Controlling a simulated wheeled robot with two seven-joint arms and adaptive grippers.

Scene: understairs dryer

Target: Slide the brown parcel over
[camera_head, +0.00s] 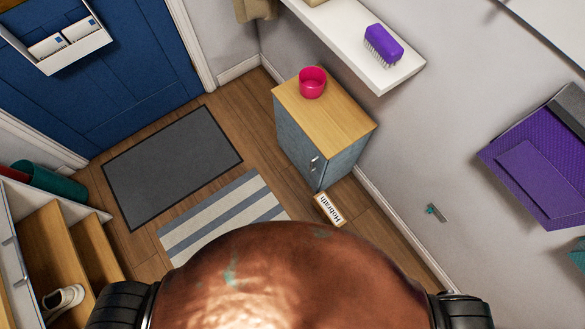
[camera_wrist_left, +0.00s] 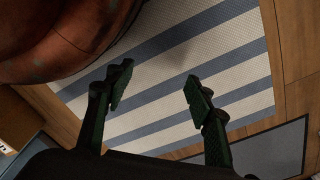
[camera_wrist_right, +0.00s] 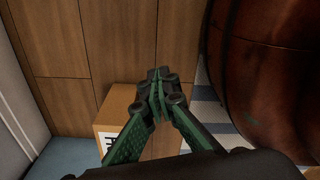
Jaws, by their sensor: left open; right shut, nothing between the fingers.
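The brown parcel (camera_head: 329,209), with a white label reading "Hobrath", lies on the wood floor at the foot of the small cabinet in the head view. In the right wrist view the parcel (camera_wrist_right: 117,101) is partly covered by my right gripper (camera_wrist_right: 160,78). That gripper is shut and empty, its tips overlapping the parcel's right part in the picture. I cannot tell whether they touch it. My left gripper (camera_wrist_left: 158,80) is open and empty above the striped rug (camera_wrist_left: 240,65). Neither gripper shows in the head view.
The blue-grey cabinet (camera_head: 297,143) with a pink bowl (camera_head: 312,83) on top stands right behind the parcel. A dark mat (camera_head: 172,165) and the striped rug lie to the left. A wall shelf (camera_head: 345,35) holds a purple brush (camera_head: 383,44).

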